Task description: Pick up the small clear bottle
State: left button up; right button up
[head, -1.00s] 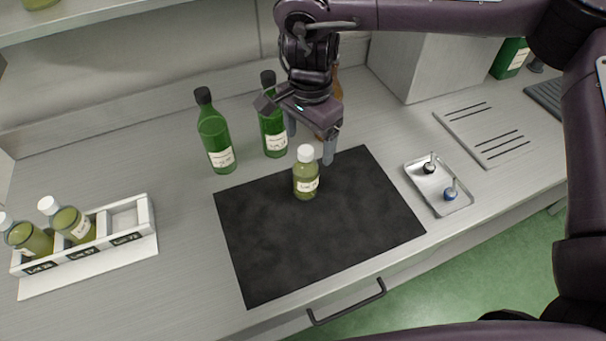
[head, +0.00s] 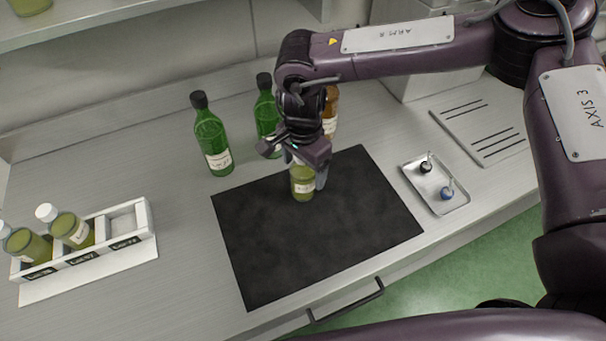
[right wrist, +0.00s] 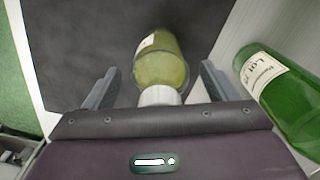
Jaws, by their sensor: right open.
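The small clear bottle (head: 302,185) holds yellow-green liquid and stands upright on the black mat (head: 270,255), near its back edge. My right gripper (head: 305,178) hides its white cap in the head view. In the right wrist view the bottle (right wrist: 160,62) and its white cap (right wrist: 159,96) lie between the two grey fingers of the right gripper (right wrist: 158,92). The fingers are open, with a gap on each side of the bottle. My left gripper is not in view.
Two green bottles (head: 213,140) (head: 266,112) and an amber bottle (head: 330,112) stand behind the mat. A white rack (head: 143,218) with two similar small bottles is at left. A metal tray (head: 451,204) with two small stoppered items lies right of the mat.

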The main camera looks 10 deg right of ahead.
jog(key=c, duration=1.3)
jog(key=shift+w+r, duration=0.1)
jog(key=shift+r, duration=0.55)
notch_tip(320, 180, up, 9)
jog(key=shift+r+b, duration=0.1)
jog(key=shift+b, duration=1.15)
notch_tip(320, 180, up, 10)
jog(key=shift+f+p, duration=0.2)
jog(key=shift+p, duration=0.15)
